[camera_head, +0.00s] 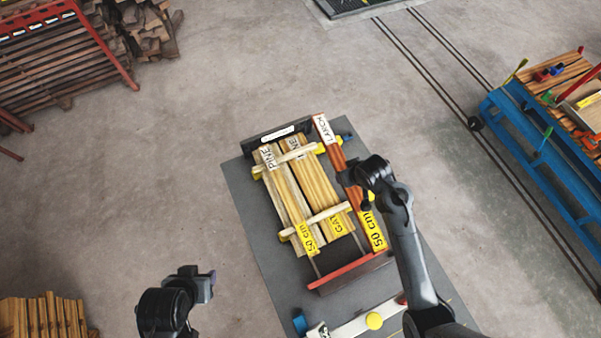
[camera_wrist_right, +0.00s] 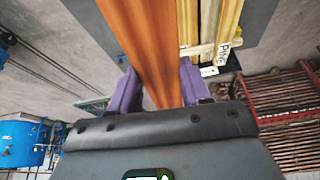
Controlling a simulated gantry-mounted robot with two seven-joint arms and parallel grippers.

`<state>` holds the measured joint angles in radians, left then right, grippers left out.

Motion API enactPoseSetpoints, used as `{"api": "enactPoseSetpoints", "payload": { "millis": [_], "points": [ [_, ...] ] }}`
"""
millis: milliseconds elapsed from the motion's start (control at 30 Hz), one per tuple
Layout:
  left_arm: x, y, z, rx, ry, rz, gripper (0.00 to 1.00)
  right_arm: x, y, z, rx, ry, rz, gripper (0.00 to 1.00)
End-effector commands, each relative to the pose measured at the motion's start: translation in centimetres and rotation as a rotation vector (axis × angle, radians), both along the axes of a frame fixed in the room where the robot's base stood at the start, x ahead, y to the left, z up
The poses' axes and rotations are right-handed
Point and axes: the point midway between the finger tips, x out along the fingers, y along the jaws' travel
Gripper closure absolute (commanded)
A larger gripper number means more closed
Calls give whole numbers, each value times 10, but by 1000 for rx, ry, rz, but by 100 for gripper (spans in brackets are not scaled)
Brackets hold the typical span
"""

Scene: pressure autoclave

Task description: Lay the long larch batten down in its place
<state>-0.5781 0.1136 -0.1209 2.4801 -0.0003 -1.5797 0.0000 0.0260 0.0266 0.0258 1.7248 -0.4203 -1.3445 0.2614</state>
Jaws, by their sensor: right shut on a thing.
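The long larch batten (camera_head: 337,160) is red-brown, with a white LARCH label at its far end and a yellow 50 cm label at its near end. It lies along the right side of the pine boards (camera_head: 313,180), roughly parallel to them. My right gripper (camera_head: 362,190) is shut on its middle; in the right wrist view the batten (camera_wrist_right: 150,45) runs between the purple fingers (camera_wrist_right: 160,92). I cannot tell whether the batten touches the supports below. My left gripper (camera_head: 205,285) is apart at lower left; its jaw opening is unclear.
The boards lie on a grey mat (camera_head: 250,205) between a black back stop (camera_head: 265,140) and a red front bar (camera_head: 345,273). Pale cross sticks (camera_head: 318,222) lie over them. A blue cart (camera_head: 555,160) stands right, timber stacks (camera_head: 60,65) at upper left. Floor between is clear.

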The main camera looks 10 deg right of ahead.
Motion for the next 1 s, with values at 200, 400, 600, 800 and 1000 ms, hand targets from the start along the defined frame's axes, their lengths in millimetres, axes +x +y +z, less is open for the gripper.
{"api": "enactPoseSetpoints", "payload": {
  "millis": [200, 400, 600, 800, 1000],
  "points": [
    [-1, 2, -9, 10, 2, -5, 57, -5, -10, -70, -6, 2, 57, 99],
    [-1, 3, -15, 13, 2, -7, 57, -8, -12, -99, -2, -2, 75, 99],
    [-1, 3, -41, 12, 1, -7, 57, 4, -4, -118, 0, -6, 78, 99],
    [-1, 2, -81, 6, 2, -1, 57, 27, 12, -136, 0, -6, 79, 99],
    [-1, 0, -118, -1, 3, 3, 57, 48, 27, -152, 0, -6, 79, 99]
  ]
}}
